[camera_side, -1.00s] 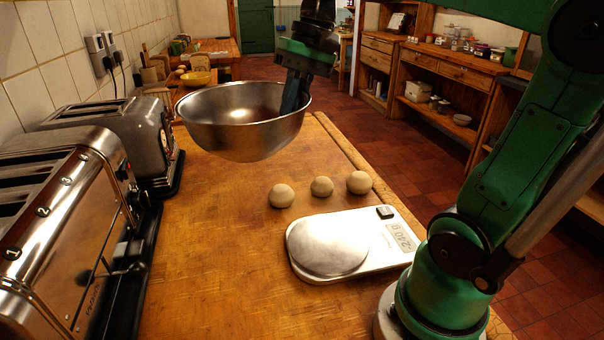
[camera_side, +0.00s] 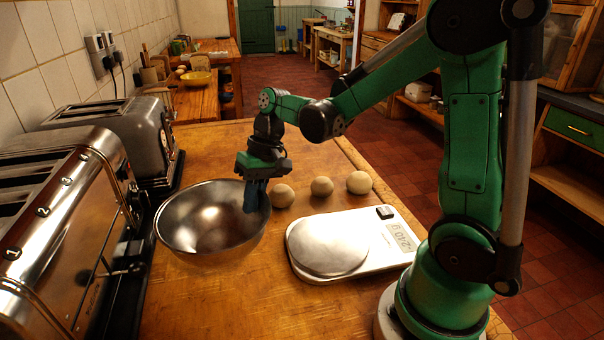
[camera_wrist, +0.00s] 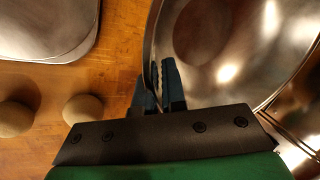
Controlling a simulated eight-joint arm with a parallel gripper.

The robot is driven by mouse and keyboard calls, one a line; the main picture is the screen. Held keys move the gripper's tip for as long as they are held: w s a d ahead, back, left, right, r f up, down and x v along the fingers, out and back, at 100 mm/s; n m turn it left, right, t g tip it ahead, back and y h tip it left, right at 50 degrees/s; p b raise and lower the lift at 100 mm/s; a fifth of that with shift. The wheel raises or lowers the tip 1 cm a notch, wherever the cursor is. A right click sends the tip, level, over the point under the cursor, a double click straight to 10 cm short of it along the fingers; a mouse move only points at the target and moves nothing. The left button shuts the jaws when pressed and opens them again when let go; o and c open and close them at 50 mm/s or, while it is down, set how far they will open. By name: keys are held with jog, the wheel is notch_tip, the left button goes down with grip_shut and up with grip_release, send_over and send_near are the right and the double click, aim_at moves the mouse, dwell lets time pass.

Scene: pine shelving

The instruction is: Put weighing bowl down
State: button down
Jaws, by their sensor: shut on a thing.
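The weighing bowl (camera_side: 205,222) is a wide, shiny steel bowl over the wooden worktop, left of the scale. It looks upright and empty; I cannot tell whether its base touches the wood. My gripper (camera_side: 254,200) is shut on the bowl's right rim, with its fingers pointing down. In the wrist view, the dark blue fingers (camera_wrist: 158,88) pinch the rim, one on each side, and the bowl (camera_wrist: 225,50) fills the upper right. The white scale (camera_side: 362,236) with a round steel plate stands to the right; its display seems to read -240 g.
Several dough balls (camera_side: 322,187) lie in a row behind the scale, the leftmost (camera_side: 282,196) close to my gripper. Two toasters (camera_side: 70,225) stand along the left wall, close to the bowl. The worktop (camera_side: 210,298) in front of the bowl is clear.

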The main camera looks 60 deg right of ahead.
jog(key=shift+f, duration=2.6)
jog(key=shift+f, duration=0.2)
jog(key=c, duration=0.9)
grip_release()
jog(key=shift+c, duration=0.2)
jog(key=v, duration=1.1)
jog(key=s+a+n+t+h, duration=0.3)
jog(key=s+a+t, duration=0.1)
jog(key=a+t, duration=0.2)
jog(key=shift+s+r+n+h, duration=0.2)
jog(key=shift+r+n+h, duration=0.1)
